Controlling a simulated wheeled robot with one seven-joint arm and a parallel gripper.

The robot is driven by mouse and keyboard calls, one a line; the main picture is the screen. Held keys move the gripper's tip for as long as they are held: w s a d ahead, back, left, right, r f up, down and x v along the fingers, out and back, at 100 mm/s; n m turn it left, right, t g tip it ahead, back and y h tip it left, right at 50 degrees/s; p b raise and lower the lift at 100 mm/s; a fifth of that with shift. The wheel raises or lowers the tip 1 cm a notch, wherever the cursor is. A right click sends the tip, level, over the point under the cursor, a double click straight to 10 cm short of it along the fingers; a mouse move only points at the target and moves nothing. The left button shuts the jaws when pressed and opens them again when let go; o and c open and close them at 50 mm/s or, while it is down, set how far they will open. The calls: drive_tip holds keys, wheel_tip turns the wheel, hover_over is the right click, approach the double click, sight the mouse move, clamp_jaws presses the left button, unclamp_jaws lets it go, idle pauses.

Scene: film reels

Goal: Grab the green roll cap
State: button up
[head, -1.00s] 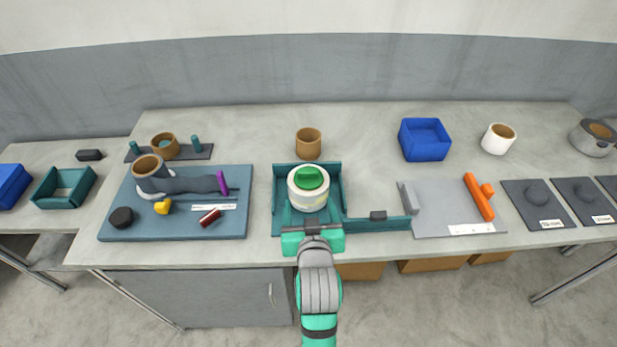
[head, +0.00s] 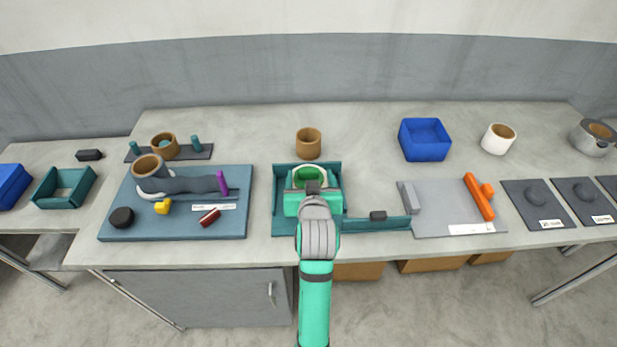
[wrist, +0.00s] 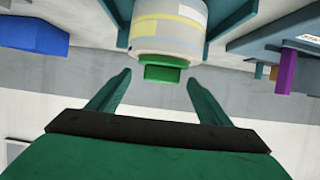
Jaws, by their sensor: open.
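The green roll cap (head: 308,174) sits on top of the cream roll, inside the teal tray (head: 278,208) near the front middle of the table. My gripper (head: 312,188) is over the front part of the tray and hides most of the roll in the head view. In the wrist view the cap (wrist: 163,72) shows as a green knob on the end of the pale roll (wrist: 168,28). My gripper (wrist: 160,90) is open, with its two green fingers on either side of the cap's line and a gap to each side. I cannot tell how far the fingertips reach along it.
A brown cup (head: 308,143) stands behind the tray. A blue bin (head: 425,140) and a grey plate with an orange handle (head: 479,196) are to the right. A blue-grey board (head: 120,225) with several small items is to the left.

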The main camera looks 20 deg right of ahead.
sight(309, 173)
drive_tip(key=shift+x, duration=1.8)
drive_tip(key=shift+a, duration=0.15)
drive_tip(key=c, duration=1.2)
drive_tip(key=shift+r, duration=0.15)
